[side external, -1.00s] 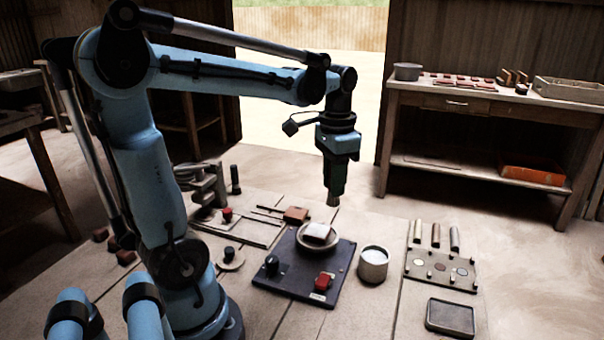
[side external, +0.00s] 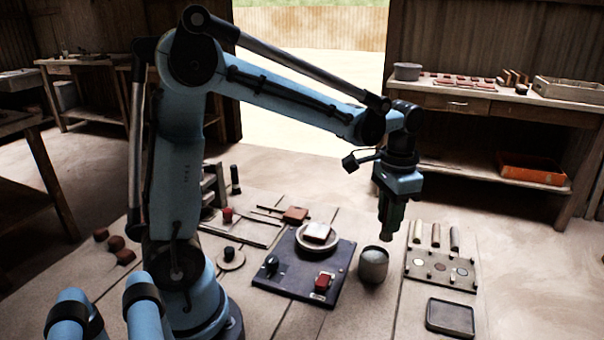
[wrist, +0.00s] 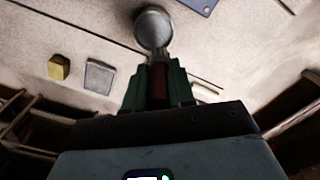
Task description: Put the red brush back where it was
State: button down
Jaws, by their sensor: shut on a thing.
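My gripper (side external: 389,238) is shut on the red brush (wrist: 158,82), whose dark red handle shows between the fingers in the wrist view. In the side view the fingers point down just behind and above the round grey cup (side external: 373,268). The cup's round top also shows beyond the brush in the wrist view (wrist: 153,26). I cannot tell whether the brush tip is inside the cup or above it.
A dark press base (side external: 287,272) with a round plate and pale tile (side external: 317,232) stands left of the cup. A dark shallow tray (side external: 450,316) lies at the front right. In the wrist view, a yellow block (wrist: 59,67) and grey square (wrist: 99,77) lie to the left.

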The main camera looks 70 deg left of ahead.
jog(key=shift+w+a+f, duration=0.4)
jog(key=shift+a+f, duration=0.8)
jog(key=shift+f, duration=0.25)
jog(key=shift+w+a+f, duration=0.35)
jog(key=shift+a+f, duration=0.9)
jog(key=shift+f, duration=0.15)
jog(key=shift+w+a+f, duration=0.4)
jog(key=shift+a+f, duration=0.8)
jog(key=shift+f, duration=0.25)
jog(key=shift+f, duration=0.15)
jog(key=c, duration=1)
grip_release()
jog(key=shift+o, duration=0.2)
